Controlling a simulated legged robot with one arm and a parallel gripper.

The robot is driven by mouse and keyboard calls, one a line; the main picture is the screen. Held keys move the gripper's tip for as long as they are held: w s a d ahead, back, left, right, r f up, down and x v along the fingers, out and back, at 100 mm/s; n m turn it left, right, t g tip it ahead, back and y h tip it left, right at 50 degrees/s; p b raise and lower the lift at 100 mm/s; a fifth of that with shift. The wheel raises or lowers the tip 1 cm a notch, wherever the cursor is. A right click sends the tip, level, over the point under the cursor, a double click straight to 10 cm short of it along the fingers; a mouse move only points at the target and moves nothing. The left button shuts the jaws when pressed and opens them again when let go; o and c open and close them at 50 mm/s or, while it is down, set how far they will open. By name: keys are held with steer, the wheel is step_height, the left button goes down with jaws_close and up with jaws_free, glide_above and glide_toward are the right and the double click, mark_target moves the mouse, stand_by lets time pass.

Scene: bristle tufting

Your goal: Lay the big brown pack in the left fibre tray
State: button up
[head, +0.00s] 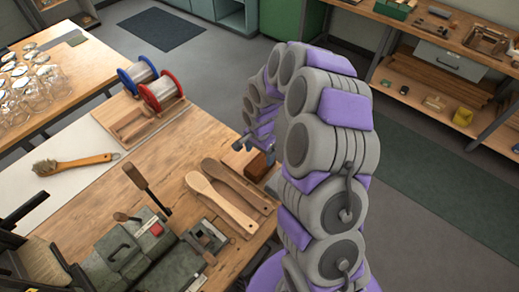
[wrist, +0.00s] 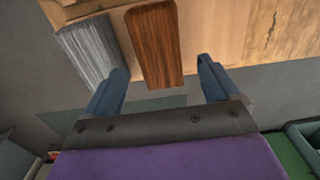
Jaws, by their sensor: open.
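The big brown pack (wrist: 155,45) is a reddish-brown, streaked block in the wrist view, lying at the edge of the wooden bench. In the head view it shows partly (head: 259,167), just below the gripper and beside my arm. My gripper (wrist: 164,72) is open and empty, with one blue-grey finger to each side of the pack's near end. It also shows small in the head view (head: 246,143). A grey fibre pack (wrist: 91,50) lies left of the brown one, close to the left finger. I cannot tell for sure which thing is the left fibre tray.
Two wooden brush handles (head: 222,205) lie on the bench near my arm. A green machine (head: 130,255) stands at the front left. A wooden holder with red and blue spools (head: 150,90) and a brush (head: 75,163) are farther left. Shelves (head: 435,75) stand across the floor.

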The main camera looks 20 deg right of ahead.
mark_target(260, 162)
step_height(260, 162, down, 8)
steer(key=shift+f+b, duration=0.25)
steer(key=shift+b, duration=0.8)
steer(key=shift+c, duration=0.2)
